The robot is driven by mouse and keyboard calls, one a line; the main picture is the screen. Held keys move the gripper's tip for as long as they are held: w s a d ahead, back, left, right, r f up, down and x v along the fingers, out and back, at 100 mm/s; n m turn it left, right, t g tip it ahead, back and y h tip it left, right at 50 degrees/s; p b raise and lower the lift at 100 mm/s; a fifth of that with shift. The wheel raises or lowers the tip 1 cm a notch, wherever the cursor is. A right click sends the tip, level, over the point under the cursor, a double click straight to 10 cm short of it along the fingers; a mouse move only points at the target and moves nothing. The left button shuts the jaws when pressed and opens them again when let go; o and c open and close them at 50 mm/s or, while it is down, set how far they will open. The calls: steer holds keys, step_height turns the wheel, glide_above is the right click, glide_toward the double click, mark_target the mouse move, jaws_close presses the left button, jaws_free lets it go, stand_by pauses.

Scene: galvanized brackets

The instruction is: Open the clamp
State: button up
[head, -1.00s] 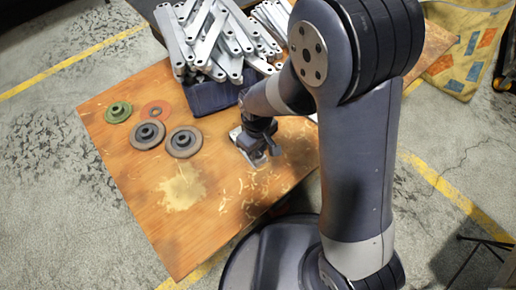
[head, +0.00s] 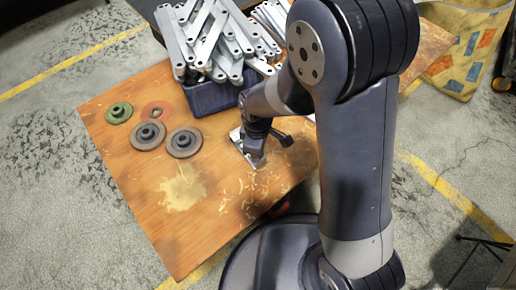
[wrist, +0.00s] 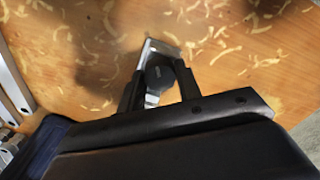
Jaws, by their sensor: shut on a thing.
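The clamp shows in the wrist view as a bright metal plate (wrist: 160,48) with a dark rounded part (wrist: 159,72) above it. In the head view its metal base (head: 238,139) lies on the wooden table, mostly hidden by my wrist. My gripper (head: 259,158) is down at the clamp. In the wrist view the two black fingers of my gripper (wrist: 158,82) stand on either side of the dark part, shut on what appears to be the clamp's handle. The exact contact and the handle's angle are hidden.
A blue bin (head: 210,97) heaped with galvanized brackets (head: 212,40) stands behind the clamp. Several discs, one a grey wheel (head: 184,142), lie to the left. Wood shavings litter the tabletop (head: 150,215), which is otherwise clear at front left. A patterned sack (head: 465,60) is at the far right.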

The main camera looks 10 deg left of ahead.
steer(key=n, duration=0.6)
steer(key=shift+n, duration=0.3)
steer(key=n+p, duration=0.1)
steer(key=n, duration=0.4)
steer(key=shift+n, duration=0.4)
steer(key=o, duration=0.9)
